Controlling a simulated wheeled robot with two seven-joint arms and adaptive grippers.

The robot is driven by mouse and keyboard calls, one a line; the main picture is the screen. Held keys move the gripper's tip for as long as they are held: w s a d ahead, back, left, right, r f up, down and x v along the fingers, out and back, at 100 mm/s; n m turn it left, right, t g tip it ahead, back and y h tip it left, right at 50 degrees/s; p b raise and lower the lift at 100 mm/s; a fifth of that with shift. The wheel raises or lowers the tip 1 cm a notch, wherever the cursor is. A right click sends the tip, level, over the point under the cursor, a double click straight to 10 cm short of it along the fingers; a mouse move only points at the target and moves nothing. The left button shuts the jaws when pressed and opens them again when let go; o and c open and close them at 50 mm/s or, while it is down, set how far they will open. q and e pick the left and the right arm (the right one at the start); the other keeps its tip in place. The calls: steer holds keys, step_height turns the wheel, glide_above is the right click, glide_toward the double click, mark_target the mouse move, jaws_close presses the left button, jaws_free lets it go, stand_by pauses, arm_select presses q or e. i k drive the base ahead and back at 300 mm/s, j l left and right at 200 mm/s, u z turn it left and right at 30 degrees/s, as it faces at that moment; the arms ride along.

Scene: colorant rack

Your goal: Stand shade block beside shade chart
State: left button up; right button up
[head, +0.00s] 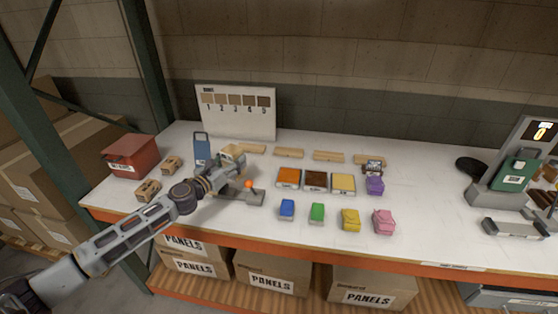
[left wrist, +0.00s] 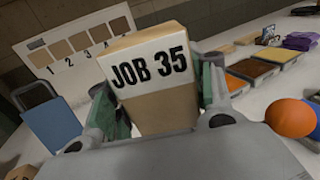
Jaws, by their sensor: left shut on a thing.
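The shade chart (head: 236,121) is a white board at the back left of the table, with a row of brown swatches numbered from 1. It also shows at the upper left of the left wrist view (left wrist: 92,62). My left gripper (head: 234,163) is shut on the shade block (left wrist: 150,65), a light wooden block with a white label reading JOB 35. In the head view the block (head: 232,151) is in front of the chart, partly hidden by the gripper. I cannot tell whether its base touches the table. My right gripper is not in view.
A blue holder (head: 202,148) stands left of the held block. An orange ball (head: 248,184) on a grey base is close to my left gripper. Wooden strips (head: 289,153) lie along the back. Trays (head: 316,182) and coloured packs (head: 317,212) occupy the middle. Two wooden blocks (head: 148,190) and a red bin (head: 130,155) are left.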

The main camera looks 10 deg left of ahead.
mark_target(274, 164)
steer(key=i+l, duration=0.2)
steer(key=i, duration=0.2)
steer(key=i+l, duration=0.2)
steer(key=i, duration=0.2)
